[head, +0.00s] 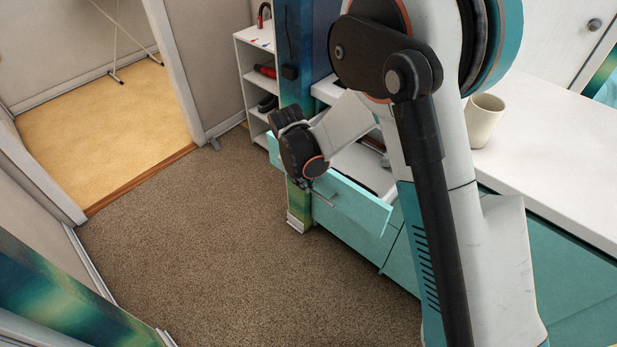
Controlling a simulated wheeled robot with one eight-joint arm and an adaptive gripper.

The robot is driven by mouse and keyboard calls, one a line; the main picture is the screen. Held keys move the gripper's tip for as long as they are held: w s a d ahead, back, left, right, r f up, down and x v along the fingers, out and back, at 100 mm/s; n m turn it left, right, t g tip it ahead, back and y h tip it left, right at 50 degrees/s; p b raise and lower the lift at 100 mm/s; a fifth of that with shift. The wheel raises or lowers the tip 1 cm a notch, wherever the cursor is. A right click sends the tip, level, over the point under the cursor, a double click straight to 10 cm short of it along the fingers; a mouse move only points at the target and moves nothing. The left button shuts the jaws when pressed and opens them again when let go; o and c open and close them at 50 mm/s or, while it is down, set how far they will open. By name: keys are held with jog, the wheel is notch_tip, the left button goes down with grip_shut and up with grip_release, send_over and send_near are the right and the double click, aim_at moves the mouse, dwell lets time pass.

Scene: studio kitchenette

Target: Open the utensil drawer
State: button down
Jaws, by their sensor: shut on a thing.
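The utensil drawer (352,202) has a teal front and stands pulled out from the white-topped counter, with part of its pale inside showing behind the front. A thin bar handle (325,196) runs along the outer face of the front. My gripper (307,184) is at this handle, on the room side of the drawer front, and is shut on it. The fingertips are small and partly hidden by the dark gripper body.
A beige mug (485,120) stands on the white counter (555,140) to the right. A white shelf (243,62) with small items stands behind a blue-green post (300,60). The brown carpet (190,240) left of the drawer is clear. A doorway opens at upper left.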

jog(key=c, duration=1.7)
grip_release()
jog(key=r, duration=0.4)
jog(key=s+a+r, duration=0.1)
jog(key=r, duration=0.6)
jog(key=shift+s+a+r, duration=0.25)
jog(key=shift+s+r, duration=0.1)
